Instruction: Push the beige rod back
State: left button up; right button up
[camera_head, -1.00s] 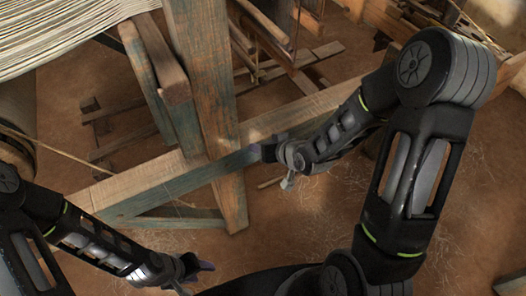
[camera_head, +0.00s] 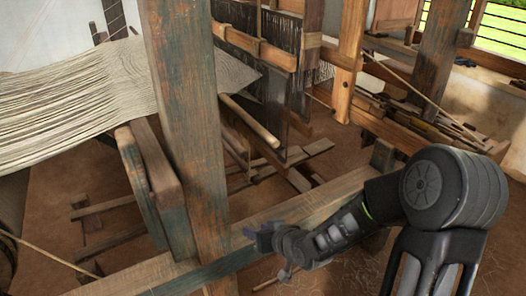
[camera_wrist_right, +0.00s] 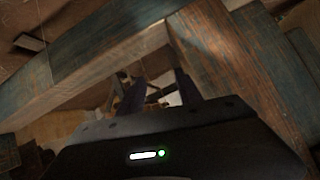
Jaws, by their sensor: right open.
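A beige rod (camera_head: 250,121), round and pale, slants down to the right inside the loom in the head view, just right of the thick upright post (camera_head: 188,130). I cannot make out the rod in the right wrist view. My right gripper (camera_head: 264,252) is in front of the long lower beam, below and nearer than the rod and apart from it. In the right wrist view the two dark fingers of my right gripper (camera_wrist_right: 160,92) stand apart with nothing clearly held between them. My left gripper is out of view.
Pale warp threads (camera_head: 80,95) stretch across the left. The lower beam (camera_head: 330,195) crosses in front of the loom. Loose timbers (camera_head: 310,160) lie on the floor beneath. Dark heddles (camera_head: 275,85) hang behind the rod. A cord (camera_head: 45,257) runs at lower left.

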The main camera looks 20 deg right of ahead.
jog(key=w+d+r+t+b, duration=0.2)
jog(key=w+d+r+t, duration=0.1)
jog(key=r, duration=0.8)
jog(key=t+b, duration=0.3)
jog(key=t, duration=0.1)
send_near(264, 130)
jog(key=shift+w+f, duration=0.15)
jog(key=shift+w, duration=0.4)
jog(key=shift+w+f, duration=0.2)
jog(key=shift+w, duration=0.35)
jog(key=shift+w, duration=0.1)
jog(key=w, duration=0.5)
jog(key=w+a+p, duration=0.1)
jog(key=w, duration=0.1)
jog(key=shift+w, duration=0.35)
grip_shut()
jog(key=shift+a+f, duration=0.1)
